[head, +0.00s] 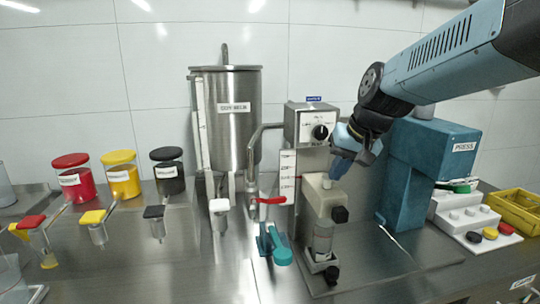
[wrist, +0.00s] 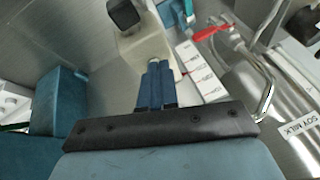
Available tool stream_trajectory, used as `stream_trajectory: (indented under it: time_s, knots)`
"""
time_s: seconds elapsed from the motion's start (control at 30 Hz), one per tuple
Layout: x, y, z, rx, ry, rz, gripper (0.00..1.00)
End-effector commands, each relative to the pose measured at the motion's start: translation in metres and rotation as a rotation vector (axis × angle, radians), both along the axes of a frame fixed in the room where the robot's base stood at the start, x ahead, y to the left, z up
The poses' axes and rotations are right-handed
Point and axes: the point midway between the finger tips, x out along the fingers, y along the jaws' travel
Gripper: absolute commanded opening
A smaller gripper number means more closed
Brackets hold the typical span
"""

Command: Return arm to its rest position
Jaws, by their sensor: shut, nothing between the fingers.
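My arm reaches in from the upper right in the head view. My gripper (head: 340,168) points down, just above the cream-coloured top of the colloid mill (head: 325,196). In the wrist view my gripper (wrist: 157,68) shows its two blue fingers together with nothing between them. The fingertips lie over or close to a small pale knob on the mill's cream block (wrist: 145,42); I cannot tell whether they touch it. The mill's control box with a black dial (head: 320,131) stands just left of my gripper.
A blue press (head: 408,170) stands close to the right of my gripper. A steel soy milk tank (head: 235,125) with a red-handled valve (head: 271,200) is on the left. Red (head: 73,177), yellow (head: 121,173) and black-lidded (head: 168,170) dispensers stand further left. A yellow crate (head: 518,210) is far right.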

Motion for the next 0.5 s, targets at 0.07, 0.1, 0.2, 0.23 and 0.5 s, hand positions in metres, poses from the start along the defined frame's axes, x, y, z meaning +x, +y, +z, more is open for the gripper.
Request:
stream_trajectory:
  time_s: [0.07,0.1,0.2,0.23,0.5]
  knots:
    - [-0.024,-0.008,0.004,-0.037,-0.022,0.005,0.0]
    - [-0.034,-0.012,0.005,-0.055,-0.031,0.007,0.0]
    - [-0.061,-0.022,0.005,-0.104,-0.05,0.011,0.0]
    - [-0.068,-0.025,0.004,-0.118,-0.056,0.012,0.0]
    - [-0.123,-0.047,-0.002,-0.233,-0.097,0.008,0.0]
